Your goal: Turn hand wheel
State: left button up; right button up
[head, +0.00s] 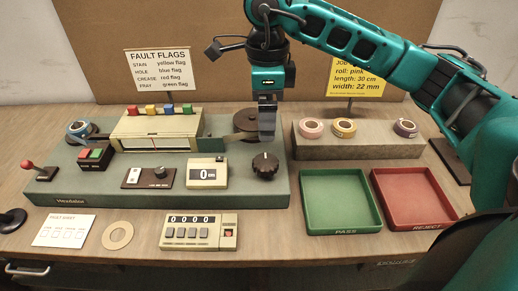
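A dark round disc (246,120), which may be the hand wheel, lies at the back right of the grey-green winding machine (110,187). A black knob (265,165) stands in front of it on the same machine. My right gripper (267,128) points down beside the disc's right edge, with its grey fingers overlapping it in the picture. I cannot tell whether they touch the disc, and the fingers are seen side-on, so their gap is hidden. My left gripper is not in view.
Tape rolls (343,127) sit on a grey block at right. A green tray (340,201) and a red tray (413,198) stand in front.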

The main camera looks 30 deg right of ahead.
aim_at(266, 161)
jog(key=f, duration=1)
jog(key=shift+s+f, duration=0.25)
jog(key=shift+f, duration=0.6)
jog(key=c, duration=1.1)
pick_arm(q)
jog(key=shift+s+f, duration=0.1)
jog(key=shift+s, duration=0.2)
pick_arm(e)
jog(key=shift+o, duration=0.2)
jog(key=m+b, duration=0.1)
jog(key=m, duration=0.3)
jog(key=shift+m, duration=0.3)
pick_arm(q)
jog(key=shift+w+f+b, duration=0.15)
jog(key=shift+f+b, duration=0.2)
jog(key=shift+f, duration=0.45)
pick_arm(e)
jog(key=shift+m, duration=2.2)
